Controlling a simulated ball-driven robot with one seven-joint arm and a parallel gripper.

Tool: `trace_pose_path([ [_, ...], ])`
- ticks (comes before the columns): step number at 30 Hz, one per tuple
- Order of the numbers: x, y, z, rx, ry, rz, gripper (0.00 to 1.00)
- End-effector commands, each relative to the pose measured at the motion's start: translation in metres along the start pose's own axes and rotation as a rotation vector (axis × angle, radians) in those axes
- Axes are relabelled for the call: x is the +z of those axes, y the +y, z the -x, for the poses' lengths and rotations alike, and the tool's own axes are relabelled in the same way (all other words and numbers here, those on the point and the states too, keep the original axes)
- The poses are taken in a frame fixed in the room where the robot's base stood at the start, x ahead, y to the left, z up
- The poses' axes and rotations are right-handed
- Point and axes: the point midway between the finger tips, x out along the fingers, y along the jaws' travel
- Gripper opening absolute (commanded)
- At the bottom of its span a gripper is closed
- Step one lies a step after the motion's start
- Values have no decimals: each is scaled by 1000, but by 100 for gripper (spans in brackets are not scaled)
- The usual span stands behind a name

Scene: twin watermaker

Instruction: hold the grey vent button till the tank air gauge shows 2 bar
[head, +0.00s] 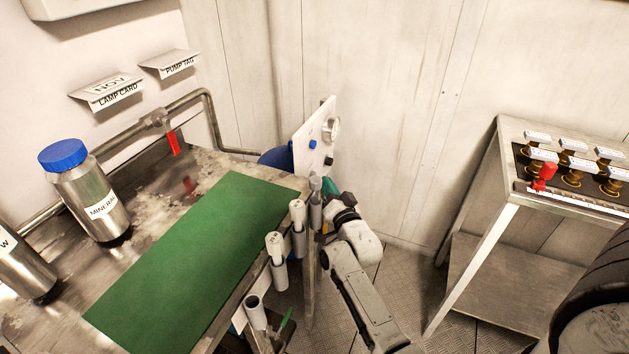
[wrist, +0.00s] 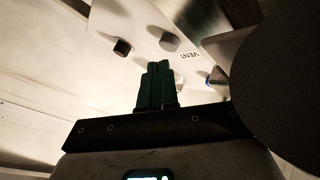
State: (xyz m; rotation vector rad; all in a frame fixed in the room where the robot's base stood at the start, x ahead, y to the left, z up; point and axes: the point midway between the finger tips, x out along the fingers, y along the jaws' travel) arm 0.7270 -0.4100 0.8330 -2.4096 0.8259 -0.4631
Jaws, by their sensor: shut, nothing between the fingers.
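The white panel (head: 303,150) stands edge-on at the far end of the bench, with a round gauge (head: 332,127) on it. The gauge's reading is too small and oblique to read. In the wrist view, the grey button (wrist: 169,42) sits on the panel (wrist: 143,20) beside a label reading VENT (wrist: 189,53). A black knob (wrist: 121,47) is to its left. My gripper (wrist: 160,66) has its teal fingers shut and empty, pointing toward the panel just below the grey button in the picture. A gap shows between them. In the head view my gripper (head: 330,186) is low beside the panel, partly hidden.
The bench with a green mat (head: 190,260) lies left of my arm. Upright tubes (head: 277,262) line its near edge, close to my arm. A metal bottle with a blue cap (head: 85,195) stands on it. A side table with several valves (head: 575,165) is at right.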

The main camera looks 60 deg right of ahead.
Motion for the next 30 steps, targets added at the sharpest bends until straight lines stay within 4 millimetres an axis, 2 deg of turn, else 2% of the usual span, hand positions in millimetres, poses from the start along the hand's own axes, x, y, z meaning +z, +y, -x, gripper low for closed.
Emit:
trace_pose_path([
  [1,6,2,4,-6,-5,2,0],
  [18,-14,17,22,-2,3,0,0],
  [30,-20,18,24,2,5,0,0],
])
